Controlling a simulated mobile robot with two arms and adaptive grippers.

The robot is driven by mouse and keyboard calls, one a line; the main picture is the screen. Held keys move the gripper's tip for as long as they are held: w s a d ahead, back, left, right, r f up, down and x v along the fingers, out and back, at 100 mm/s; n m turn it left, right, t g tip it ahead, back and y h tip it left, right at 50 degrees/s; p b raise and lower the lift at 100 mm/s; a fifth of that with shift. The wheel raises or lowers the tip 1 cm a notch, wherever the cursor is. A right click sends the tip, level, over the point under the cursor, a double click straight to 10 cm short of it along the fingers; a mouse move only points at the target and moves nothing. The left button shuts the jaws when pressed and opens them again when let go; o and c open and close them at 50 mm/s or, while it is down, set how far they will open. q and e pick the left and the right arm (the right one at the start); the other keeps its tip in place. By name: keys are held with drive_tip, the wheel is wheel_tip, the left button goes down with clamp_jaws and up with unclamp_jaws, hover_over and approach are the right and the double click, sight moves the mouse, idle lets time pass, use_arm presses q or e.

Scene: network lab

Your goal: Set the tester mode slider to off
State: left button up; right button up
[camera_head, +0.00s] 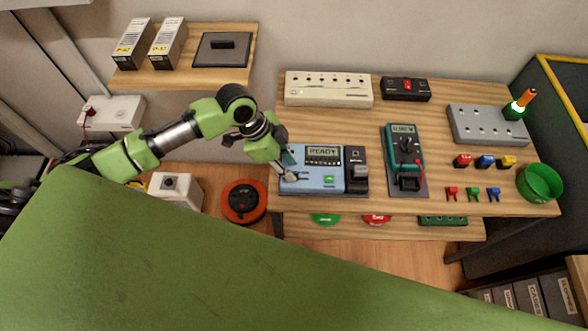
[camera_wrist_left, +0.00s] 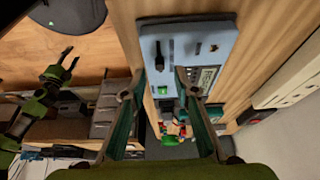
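The tester (camera_head: 312,187) is a light-blue box on the wooden bench, with a READY screen (camera_head: 323,151) and a green button (camera_head: 328,180). In the left wrist view its blue face (camera_wrist_left: 185,37) shows a black slider knob (camera_wrist_left: 159,62) in a dark slot and a small toggle (camera_wrist_left: 213,47). My left gripper (camera_head: 289,167) is at the tester's left end, hiding the slider in the head view. In the left wrist view its fingers (camera_wrist_left: 160,75) are open, with the knob seen between the tips; contact cannot be told. My right gripper (camera_wrist_left: 68,64) appears open, away from the tester.
A black unit (camera_head: 357,170) adjoins the tester's right side. A multimeter (camera_head: 405,150) lies further right, and a beige switch box (camera_head: 328,89) stands behind. Small coloured connectors and a green bowl (camera_head: 540,183) are at the right.

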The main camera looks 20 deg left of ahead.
sight(296, 175)
use_arm(q)
drive_tip(key=shift+x, duration=1.85)
clamp_jaws()
drive_tip(key=shift+s+a+p, duration=0.2)
drive_tip(key=shift+a+p, duration=0.15)
drive_tip(key=shift+a, duration=0.35)
drive_tip(key=shift+s+a+p, duration=0.2)
drive_tip(key=shift+a+p, duration=0.15)
drive_tip(key=shift+a, duration=0.3)
unclamp_jaws()
drive_tip(key=shift+a, duration=0.1)
